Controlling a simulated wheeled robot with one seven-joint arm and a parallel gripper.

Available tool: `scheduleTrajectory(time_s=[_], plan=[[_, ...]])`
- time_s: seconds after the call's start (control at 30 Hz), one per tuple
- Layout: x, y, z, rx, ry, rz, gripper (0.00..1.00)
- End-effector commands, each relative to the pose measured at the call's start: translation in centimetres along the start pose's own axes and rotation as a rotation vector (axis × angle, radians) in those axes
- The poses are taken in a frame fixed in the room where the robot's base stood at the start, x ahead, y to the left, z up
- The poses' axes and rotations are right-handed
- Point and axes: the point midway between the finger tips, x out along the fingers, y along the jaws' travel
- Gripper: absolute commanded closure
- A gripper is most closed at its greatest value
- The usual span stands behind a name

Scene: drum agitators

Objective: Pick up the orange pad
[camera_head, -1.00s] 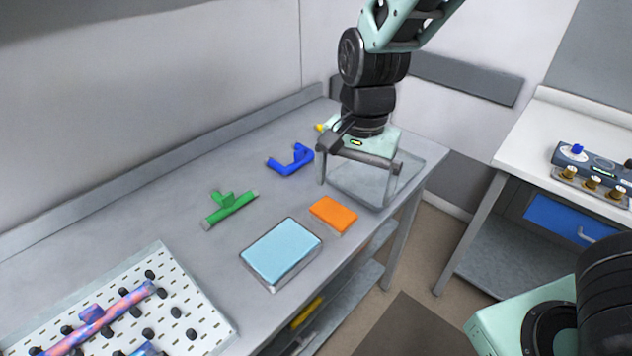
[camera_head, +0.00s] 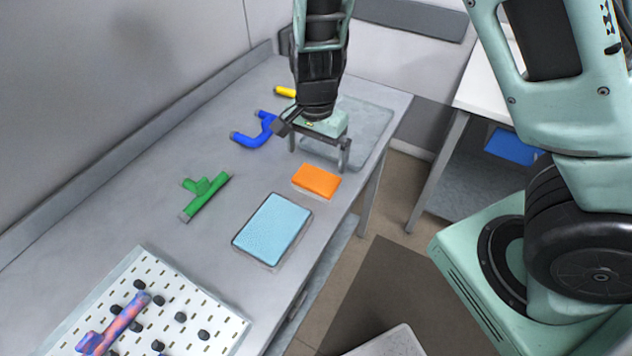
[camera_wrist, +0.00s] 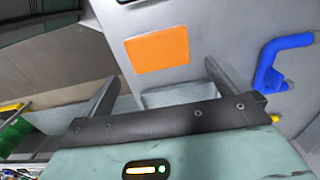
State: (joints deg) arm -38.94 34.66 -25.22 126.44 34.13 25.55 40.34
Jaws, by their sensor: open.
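The orange pad (camera_head: 316,180) is a small flat rectangle lying on the grey bench near its front edge, beside a larger light blue pad. In the wrist view the orange pad (camera_wrist: 158,50) lies beyond the fingers, toward the top of the picture. My gripper (camera_head: 318,160) is open and empty, with its two fingers apart. It is just behind the orange pad in the head view, above the bench and not touching the pad. In the wrist view the fingers (camera_wrist: 165,88) stand on either side of a gap below the pad.
A light blue pad (camera_head: 272,229) lies left of the orange pad. A green T-shaped pipe (camera_head: 206,195), a blue pipe (camera_head: 258,131) and a yellow piece (camera_head: 285,92) lie farther back. A clear tray (camera_head: 367,126) is behind my gripper. A white pegboard (camera_head: 205,300) fills the near end.

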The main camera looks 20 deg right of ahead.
Motion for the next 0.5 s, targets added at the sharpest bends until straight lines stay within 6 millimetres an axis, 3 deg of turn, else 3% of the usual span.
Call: scheduleTrajectory(time_s=[0.33, 0.5], plan=[[3.1, 0.2, 0.0, 0.002, -0.001, 0.002, 0.0], [5.7, 0.3, 0.1, 0.003, -0.001, 0.002, 0.0]])
